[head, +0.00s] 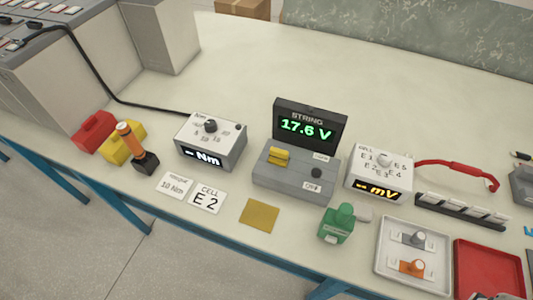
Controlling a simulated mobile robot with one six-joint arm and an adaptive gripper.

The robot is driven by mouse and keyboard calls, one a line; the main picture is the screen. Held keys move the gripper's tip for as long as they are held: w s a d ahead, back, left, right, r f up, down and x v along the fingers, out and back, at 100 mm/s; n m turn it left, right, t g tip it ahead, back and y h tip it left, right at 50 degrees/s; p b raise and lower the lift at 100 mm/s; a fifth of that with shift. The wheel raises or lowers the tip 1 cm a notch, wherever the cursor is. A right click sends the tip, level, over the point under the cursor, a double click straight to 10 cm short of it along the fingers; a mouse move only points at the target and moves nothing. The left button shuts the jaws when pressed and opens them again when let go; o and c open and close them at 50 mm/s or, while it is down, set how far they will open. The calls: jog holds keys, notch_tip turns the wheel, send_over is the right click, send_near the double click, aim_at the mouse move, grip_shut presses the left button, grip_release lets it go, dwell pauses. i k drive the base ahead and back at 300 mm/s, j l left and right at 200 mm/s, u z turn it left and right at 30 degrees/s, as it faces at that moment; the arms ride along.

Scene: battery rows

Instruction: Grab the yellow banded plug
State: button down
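I cannot make out a plug that clearly carries a yellow band. A yellow bar-shaped piece (278,155) sits on top of the grey unit (290,182) in front of the STRING display (308,128), which reads 17.6 V. A yellow block (122,143) lies at the left beside a red block (93,131).
A Nm box (210,142) with a black cable and an mV box (379,174) stand on the table. A green piece (338,223), a white tray (380,262) and a red tray (486,250) are at the front right. The table's back middle is clear.

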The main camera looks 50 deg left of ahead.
aim_at(278, 157)
jog(key=u, duration=1.8)
jog(key=i+j+z, duration=0.2)
jog(key=z, duration=0.25)
jog(key=i+j+z, duration=0.25)
jog(key=z, duration=0.15)
jog(key=j, duration=0.1)
